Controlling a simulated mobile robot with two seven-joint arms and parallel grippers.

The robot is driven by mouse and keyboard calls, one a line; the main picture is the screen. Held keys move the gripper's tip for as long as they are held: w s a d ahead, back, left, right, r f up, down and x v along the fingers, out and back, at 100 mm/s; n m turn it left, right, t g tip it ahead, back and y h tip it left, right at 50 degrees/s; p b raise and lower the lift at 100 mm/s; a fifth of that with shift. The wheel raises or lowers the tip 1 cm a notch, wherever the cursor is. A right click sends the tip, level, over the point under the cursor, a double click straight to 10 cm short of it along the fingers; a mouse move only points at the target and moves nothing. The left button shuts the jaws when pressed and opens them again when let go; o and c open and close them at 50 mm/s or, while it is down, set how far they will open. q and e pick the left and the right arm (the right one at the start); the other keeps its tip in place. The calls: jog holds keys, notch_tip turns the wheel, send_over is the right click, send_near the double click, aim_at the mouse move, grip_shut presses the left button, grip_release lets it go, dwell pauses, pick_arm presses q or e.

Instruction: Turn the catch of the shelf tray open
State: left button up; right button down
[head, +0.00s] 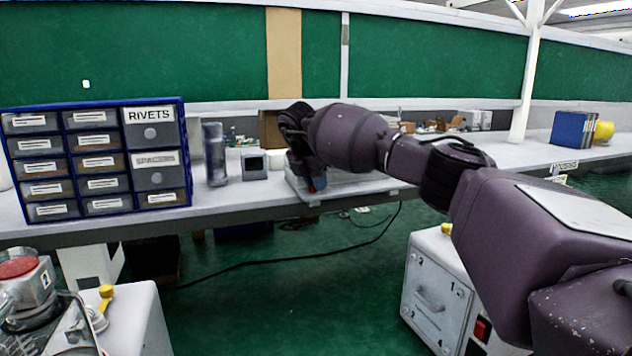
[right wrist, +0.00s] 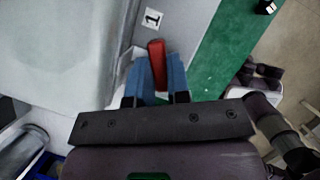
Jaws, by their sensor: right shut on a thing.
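The shelf tray (head: 365,187) is a pale, shallow tray on the grey bench, partly hidden behind my right arm. Its red catch (right wrist: 157,62) is at the tray's edge, below a label marked 1. My right gripper (right wrist: 157,82) has its blue fingers on either side of the catch and is shut on it. In the head view, the right gripper (head: 316,186) is at the tray's front left corner, mostly hidden by its own wrist. The catch's exact turn is hard to judge. My left gripper is not in view.
A blue drawer cabinet (head: 95,160), a grey cylinder (head: 215,155) and a small grey box (head: 254,165) stand left of the tray. A white cabinet (head: 425,285) stands below my right arm. A black cable (head: 300,260) crosses the green floor.

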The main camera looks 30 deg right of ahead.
jog(key=shift+r, duration=0.1)
jog(key=c, duration=1.1)
grip_release()
